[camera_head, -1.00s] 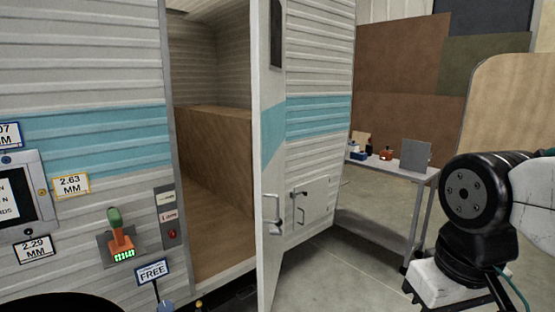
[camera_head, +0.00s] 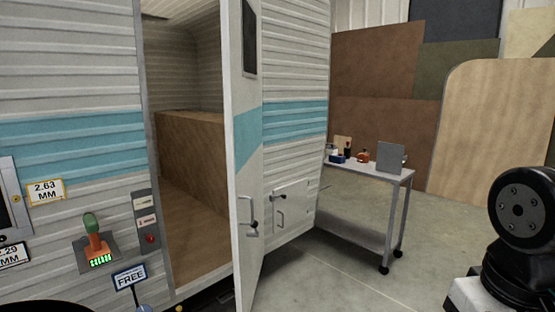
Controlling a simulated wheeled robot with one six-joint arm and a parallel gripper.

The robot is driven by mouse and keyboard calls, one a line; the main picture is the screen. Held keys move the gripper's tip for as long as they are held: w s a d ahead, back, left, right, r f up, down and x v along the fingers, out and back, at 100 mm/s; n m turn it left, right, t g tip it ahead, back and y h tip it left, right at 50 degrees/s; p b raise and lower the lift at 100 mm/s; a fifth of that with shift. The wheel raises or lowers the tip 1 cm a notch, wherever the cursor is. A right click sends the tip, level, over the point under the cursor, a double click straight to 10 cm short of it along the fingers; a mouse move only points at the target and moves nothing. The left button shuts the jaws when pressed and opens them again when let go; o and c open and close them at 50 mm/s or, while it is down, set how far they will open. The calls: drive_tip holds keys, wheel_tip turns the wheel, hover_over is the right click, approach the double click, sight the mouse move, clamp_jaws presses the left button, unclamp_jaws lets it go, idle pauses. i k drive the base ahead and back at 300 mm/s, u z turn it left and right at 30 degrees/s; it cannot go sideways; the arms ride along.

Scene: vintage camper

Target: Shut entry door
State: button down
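The entry door (camera_head: 247,165) of the camper is white with a light blue band and a dark window near its top. It stands swung open, seen nearly edge-on, at the right side of the doorway. The doorway (camera_head: 190,130) shows a wooden box and wood floor inside. Part of my arm shows at the right edge, well apart from the door. My gripper is not in view.
A metal cart (camera_head: 372,178) with small items stands behind the door to the right. A control panel with an orange-green lever (camera_head: 95,240) and a FREE sign (camera_head: 130,277) are left of the doorway. Concrete floor (camera_head: 350,270) between door and my arm is clear.

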sight(241, 27)
drive_tip(key=z, duration=0.1)
drive_tip(key=i, duration=1.25)
drive_tip(key=u, duration=0.85)
